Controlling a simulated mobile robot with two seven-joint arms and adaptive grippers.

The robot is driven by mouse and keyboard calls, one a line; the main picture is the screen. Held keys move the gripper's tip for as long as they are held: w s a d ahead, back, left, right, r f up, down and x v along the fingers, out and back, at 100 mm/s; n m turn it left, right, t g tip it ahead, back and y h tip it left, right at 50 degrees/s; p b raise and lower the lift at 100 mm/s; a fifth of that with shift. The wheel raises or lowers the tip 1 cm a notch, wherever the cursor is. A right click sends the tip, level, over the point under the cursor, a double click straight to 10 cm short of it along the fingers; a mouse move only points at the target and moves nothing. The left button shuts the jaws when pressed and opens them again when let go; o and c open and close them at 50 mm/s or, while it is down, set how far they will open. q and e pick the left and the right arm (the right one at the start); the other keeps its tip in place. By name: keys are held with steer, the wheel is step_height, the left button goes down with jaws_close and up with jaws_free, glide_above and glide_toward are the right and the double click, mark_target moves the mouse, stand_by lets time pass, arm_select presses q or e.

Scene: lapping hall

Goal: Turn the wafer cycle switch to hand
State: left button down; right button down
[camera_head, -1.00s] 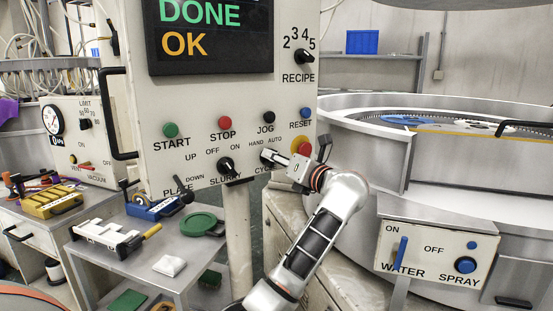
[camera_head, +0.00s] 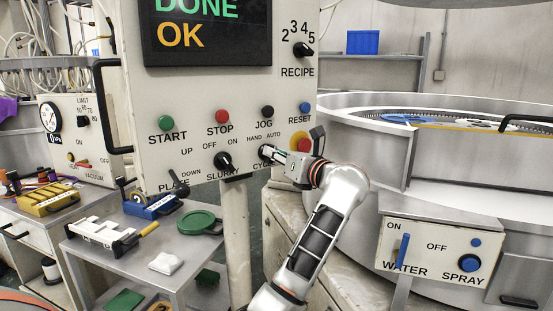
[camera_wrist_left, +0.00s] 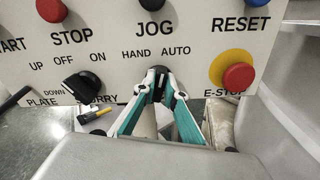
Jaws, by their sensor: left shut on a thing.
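The cycle switch is a black knob (camera_wrist_left: 158,72) on the white control panel (camera_head: 215,105), below the HAND and AUTO marks. The fingers of my left gripper (camera_wrist_left: 158,88) are shut on it from both sides in the left wrist view. In the head view my left gripper (camera_head: 267,150) reaches the panel from the lower right and covers most of the knob and part of the CYCLE label. Which mark the knob points at is hard to tell. My right gripper is not in view.
The slurry switch (camera_head: 223,160) sits left of my gripper. The red emergency stop (camera_head: 304,145) on its yellow base is close on the right. The jog button (camera_head: 267,111) is just above. A grey cart (camera_head: 190,262) with parts stands below left.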

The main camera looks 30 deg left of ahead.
arm_select(q)
steer(key=n+b, duration=0.2)
steer(key=n, duration=0.2)
steer(key=n+b, duration=0.3)
steer(key=n, duration=0.2)
steer(key=shift+s+a+f+b, duration=0.1)
steer(key=shift+s+f+b, duration=0.1)
steer(key=shift+b, duration=0.15)
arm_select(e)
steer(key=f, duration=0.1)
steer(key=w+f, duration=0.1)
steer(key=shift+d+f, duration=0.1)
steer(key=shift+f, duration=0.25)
arm_select(q)
steer(key=shift+r, duration=0.1)
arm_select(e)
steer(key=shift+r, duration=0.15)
arm_select(q)
steer(key=c, duration=2.1)
jaws_free()
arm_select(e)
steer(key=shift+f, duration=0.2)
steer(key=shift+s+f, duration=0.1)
